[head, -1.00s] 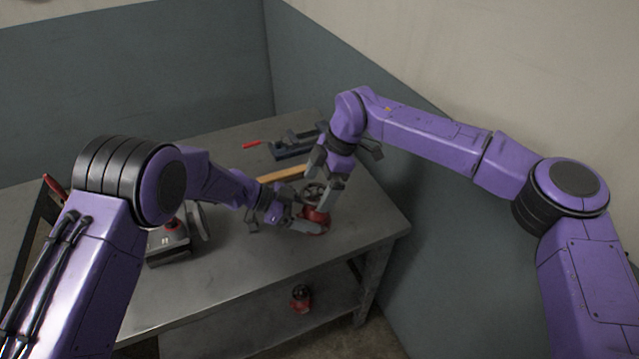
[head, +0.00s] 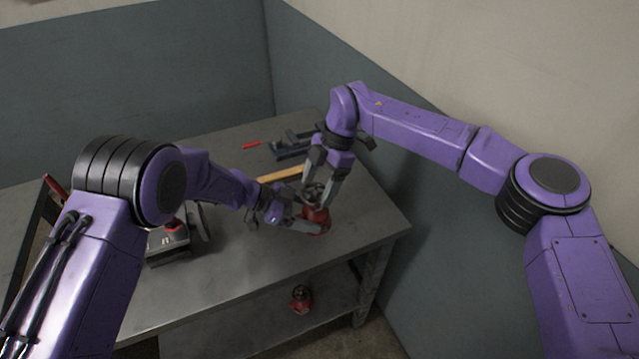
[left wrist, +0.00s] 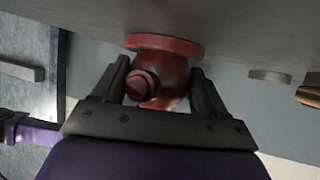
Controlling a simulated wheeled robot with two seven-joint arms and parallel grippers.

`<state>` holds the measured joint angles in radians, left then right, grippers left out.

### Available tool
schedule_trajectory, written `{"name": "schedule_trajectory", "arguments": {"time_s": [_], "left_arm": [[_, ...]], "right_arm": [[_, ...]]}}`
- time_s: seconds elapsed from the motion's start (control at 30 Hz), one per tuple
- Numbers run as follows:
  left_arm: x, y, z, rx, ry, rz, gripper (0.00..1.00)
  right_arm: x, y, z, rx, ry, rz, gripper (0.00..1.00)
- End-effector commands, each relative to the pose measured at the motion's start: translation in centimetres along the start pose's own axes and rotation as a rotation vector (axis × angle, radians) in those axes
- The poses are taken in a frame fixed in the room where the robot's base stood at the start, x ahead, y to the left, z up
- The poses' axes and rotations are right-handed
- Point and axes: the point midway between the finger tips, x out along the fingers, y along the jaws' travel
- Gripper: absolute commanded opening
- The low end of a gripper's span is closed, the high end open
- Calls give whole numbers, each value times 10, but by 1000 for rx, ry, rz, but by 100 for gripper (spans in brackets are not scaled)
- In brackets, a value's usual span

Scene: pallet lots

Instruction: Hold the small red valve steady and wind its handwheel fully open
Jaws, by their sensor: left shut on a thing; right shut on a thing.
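The small red valve (head: 316,216) stands on the grey metal workbench near its right end. Its dark handwheel (head: 313,192) is on top. My left gripper (head: 309,222) comes from the left and is shut on the valve body low down; in the left wrist view the red body (left wrist: 165,72) sits between the two dark fingers (left wrist: 160,90). My right gripper (head: 320,190) reaches down from above and is shut on the handwheel, its fingers on either side of it. The fingers partly hide the handwheel.
A blue vise-like tool (head: 295,146), a red-handled item (head: 251,145) and a wooden bar (head: 280,174) lie behind. A grey and red device (head: 168,240) stands at the left. Another red valve (head: 301,298) is on the lower shelf. The bench's front right is clear.

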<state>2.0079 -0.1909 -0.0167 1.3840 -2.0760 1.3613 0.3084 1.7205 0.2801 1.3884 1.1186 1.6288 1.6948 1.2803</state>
Motion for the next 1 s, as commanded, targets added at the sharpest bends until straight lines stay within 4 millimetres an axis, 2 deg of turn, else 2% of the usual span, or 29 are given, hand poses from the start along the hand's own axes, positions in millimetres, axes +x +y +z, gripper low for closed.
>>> {"name": "schedule_trajectory", "arguments": {"time_s": [0.6, 1.0], "left_arm": [[0, 0, 0, 1, 0, 2, 56], [0, 0, 0, 1, 0, 2, 56]], "right_arm": [[1, 7, -2, -518, -2, -216, 42], [1, 8, -3, -729, -2, -301, 42]]}}
